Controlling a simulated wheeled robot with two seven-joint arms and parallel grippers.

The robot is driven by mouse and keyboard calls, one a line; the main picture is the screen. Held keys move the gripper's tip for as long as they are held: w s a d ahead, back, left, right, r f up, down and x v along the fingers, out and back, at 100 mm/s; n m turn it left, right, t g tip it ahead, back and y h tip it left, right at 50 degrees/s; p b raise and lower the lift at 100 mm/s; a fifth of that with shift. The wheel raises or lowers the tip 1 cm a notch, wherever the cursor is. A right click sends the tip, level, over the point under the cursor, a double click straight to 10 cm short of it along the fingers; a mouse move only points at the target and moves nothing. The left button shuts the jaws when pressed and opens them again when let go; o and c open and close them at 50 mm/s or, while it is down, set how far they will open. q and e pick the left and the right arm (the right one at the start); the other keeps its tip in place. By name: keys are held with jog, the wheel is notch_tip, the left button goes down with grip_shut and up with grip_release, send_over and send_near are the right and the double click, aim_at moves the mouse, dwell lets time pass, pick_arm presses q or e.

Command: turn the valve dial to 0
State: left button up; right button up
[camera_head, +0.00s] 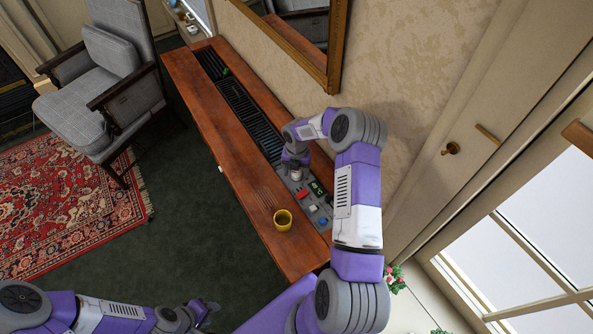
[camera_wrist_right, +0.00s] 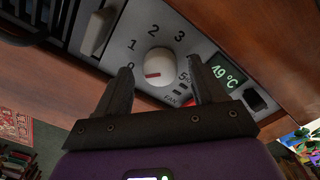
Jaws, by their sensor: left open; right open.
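The valve dial is a round white knob (camera_wrist_right: 160,66) with a red mark, on a grey control panel (camera_wrist_right: 203,48). In the right wrist view its red mark is on the lower left of the knob. Numbers 1, 2, 3 and 5 show around it; the number at the left is partly hidden by a finger. My right gripper (camera_wrist_right: 160,68) is open, one finger on each side of the knob; I cannot tell whether they touch it. In the head view the right gripper (camera_head: 296,170) covers part of the panel. My left gripper (camera_head: 207,311) is open and empty, low over the floor.
The panel is set in a long wooden console (camera_head: 240,150) with dark vents. A display (camera_wrist_right: 228,75) reads 49 °C, beside a black switch (camera_wrist_right: 256,99). The wall and a framed mirror (camera_head: 300,35) are close behind. A grey armchair (camera_head: 100,85) stands left.

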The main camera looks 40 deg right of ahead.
aim_at(296, 172)
notch_tip(296, 172, up, 7)
jog(key=shift+f+p, duration=0.1)
jog(key=shift+p, duration=0.5)
